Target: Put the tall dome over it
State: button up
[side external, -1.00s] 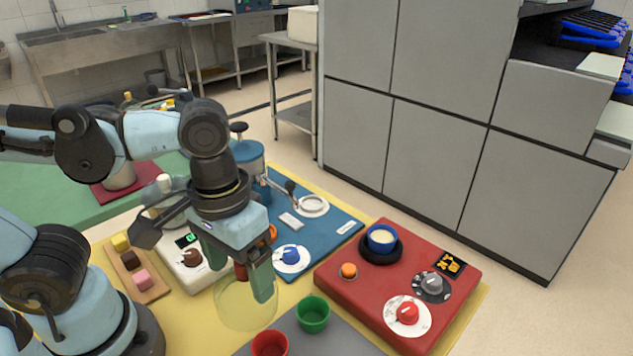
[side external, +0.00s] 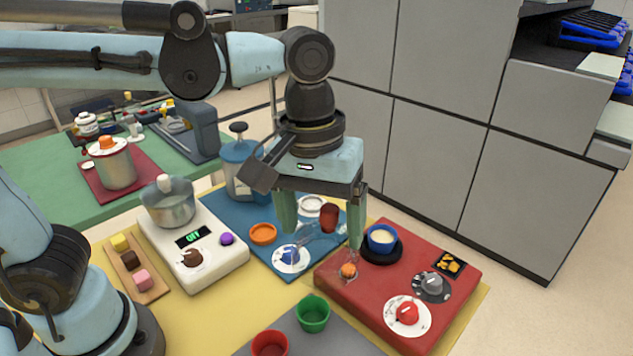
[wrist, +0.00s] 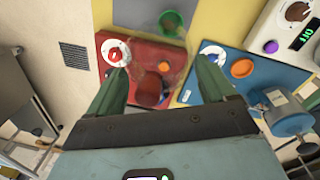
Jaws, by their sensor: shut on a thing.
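My gripper (side external: 320,238) is shut on the clear dome (side external: 322,248), its fingers wide apart on either side. The dome is see-through and its outline is faint; a dark red knob (side external: 329,217) shows between the fingers, and also in the wrist view (wrist: 148,92). The dome hangs above the boundary of the blue board (side external: 262,215) and the red station (side external: 345,300). On the station, a blue bowl (side external: 382,238) with pale contents sits on a black ring, right of my gripper. An orange ball (side external: 348,271) lies below the right finger. Which thing "it" means is unclear.
A green cup (side external: 312,314) and a red cup (side external: 270,345) stand in front. A white scale (side external: 215,265) with a pot (side external: 168,205) is at left. An orange ring (side external: 262,233) and a blue dial (side external: 291,258) lie on the blue board.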

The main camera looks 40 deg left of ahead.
jog(key=w+a+f+n, duration=0.1)
jog(key=w+f+n, duration=0.15)
jog(key=w, duration=1.35)
jog(key=shift+n+t, duration=0.25)
jog(key=shift+t, duration=0.05)
jog(key=shift+a+f, duration=0.2)
jog(key=shift+f, duration=2.85)
jog(key=shift+f, duration=0.15)
jog(key=o, duration=1.2)
jog(key=shift+r, duration=3.5)
